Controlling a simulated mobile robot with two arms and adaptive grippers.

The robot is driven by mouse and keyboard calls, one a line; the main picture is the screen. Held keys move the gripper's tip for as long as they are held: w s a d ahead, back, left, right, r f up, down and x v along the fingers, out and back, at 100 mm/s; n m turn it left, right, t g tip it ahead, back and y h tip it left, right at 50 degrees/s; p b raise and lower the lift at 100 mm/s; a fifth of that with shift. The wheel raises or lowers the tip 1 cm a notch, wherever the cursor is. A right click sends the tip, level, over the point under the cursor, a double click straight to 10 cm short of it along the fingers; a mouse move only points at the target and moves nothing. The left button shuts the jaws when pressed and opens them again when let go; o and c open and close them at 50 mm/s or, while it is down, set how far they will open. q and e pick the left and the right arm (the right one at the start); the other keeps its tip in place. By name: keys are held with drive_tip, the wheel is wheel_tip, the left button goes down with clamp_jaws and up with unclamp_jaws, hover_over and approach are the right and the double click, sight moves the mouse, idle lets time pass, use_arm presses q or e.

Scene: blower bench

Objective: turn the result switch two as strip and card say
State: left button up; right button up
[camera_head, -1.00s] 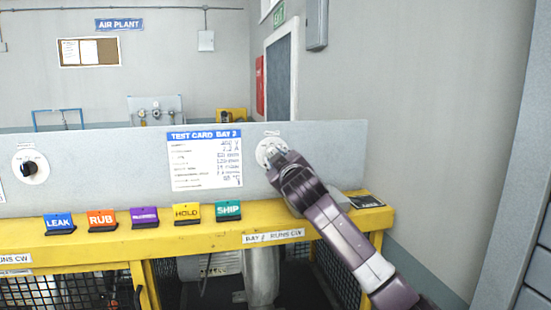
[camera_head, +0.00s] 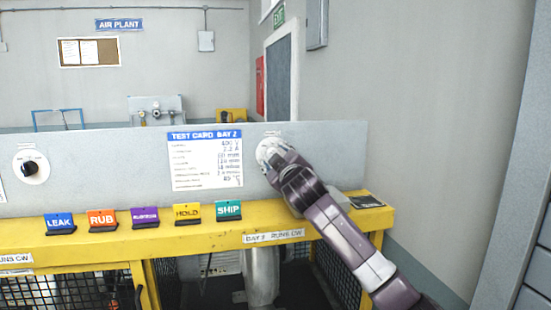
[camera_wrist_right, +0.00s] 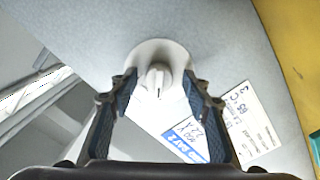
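The bay 2 switch is a white knob (camera_wrist_right: 158,80) on a round white plate (camera_wrist_right: 160,55), mounted on the grey panel. In the right wrist view my right gripper (camera_wrist_right: 158,92) is open, one finger on each side of the knob, with gaps visible. The white test card (camera_head: 206,162) headed "TEST CARD BAY 2" hangs left of the switch with handwritten values, mostly too small to read. A strip (camera_head: 274,237) on the yellow rail reads "BAY 2 RUNS CW". My left gripper is out of view.
LEAK (camera_head: 59,222), RUB (camera_head: 102,219), a purple tag (camera_head: 145,217), HOLD (camera_head: 187,213) and SHIP (camera_head: 228,209) stand along the yellow rail. Another dark knob (camera_head: 30,168) is at far left. A dark flat item (camera_head: 366,201) lies at the rail's right end.

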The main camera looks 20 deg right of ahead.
drive_tip(key=shift+s, duration=0.1)
drive_tip(key=s+a, duration=0.2)
drive_tip(key=s, duration=0.9)
drive_tip(key=shift+s, duration=0.3)
idle(0.3)
